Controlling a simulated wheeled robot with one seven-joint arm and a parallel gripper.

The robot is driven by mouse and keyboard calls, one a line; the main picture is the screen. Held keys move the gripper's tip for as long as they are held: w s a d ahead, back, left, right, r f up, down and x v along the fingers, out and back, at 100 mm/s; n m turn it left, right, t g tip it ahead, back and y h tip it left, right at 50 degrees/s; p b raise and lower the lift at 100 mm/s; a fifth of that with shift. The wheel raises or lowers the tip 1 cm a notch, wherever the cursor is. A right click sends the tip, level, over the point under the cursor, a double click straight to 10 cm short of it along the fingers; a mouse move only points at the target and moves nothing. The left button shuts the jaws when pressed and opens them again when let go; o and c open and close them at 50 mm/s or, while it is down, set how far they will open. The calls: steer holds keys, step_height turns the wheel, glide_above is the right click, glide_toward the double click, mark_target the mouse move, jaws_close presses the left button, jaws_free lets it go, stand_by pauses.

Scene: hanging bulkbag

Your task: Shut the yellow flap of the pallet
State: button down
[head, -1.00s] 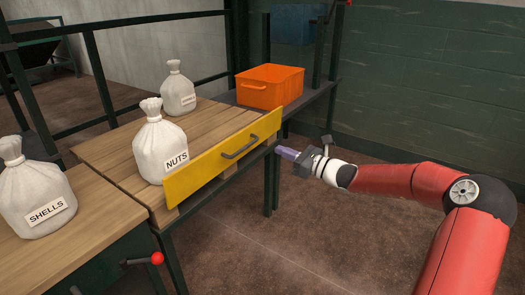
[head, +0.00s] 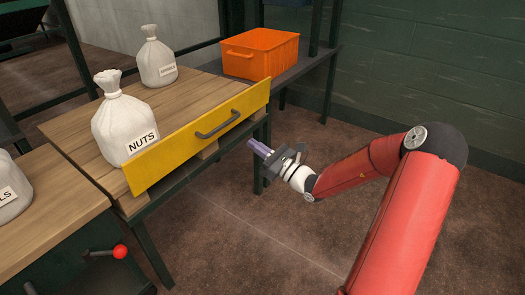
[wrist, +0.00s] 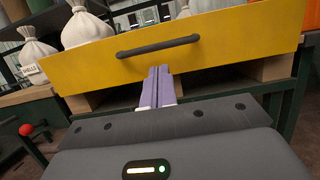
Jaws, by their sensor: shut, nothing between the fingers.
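The yellow flap (head: 180,150) stands upright along the front edge of the wooden pallet (head: 70,132), with a dark bar handle (head: 217,125) on its outer face. In the wrist view the flap (wrist: 230,40) fills the upper part, and its handle (wrist: 158,46) is just above my fingertips. My gripper (head: 257,147) is shut and empty, in front of the flap's right half and below the handle. In the wrist view its purple fingers (wrist: 158,82) lie together and overlap the flap's lower edge; I cannot tell whether they touch it.
A sack marked NUTS (head: 122,120) stands close behind the flap, and another sack (head: 157,62) farther back. An orange crate (head: 262,55) sits on the shelf behind. A red-knobbed lever (head: 120,251) sticks out at the lower left. The floor right of the pallet is clear.

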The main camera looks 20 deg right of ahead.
mark_target(219, 128)
steer(key=x, duration=0.8)
steer(key=shift+w+a, duration=0.1)
steer(key=shift+a, duration=0.05)
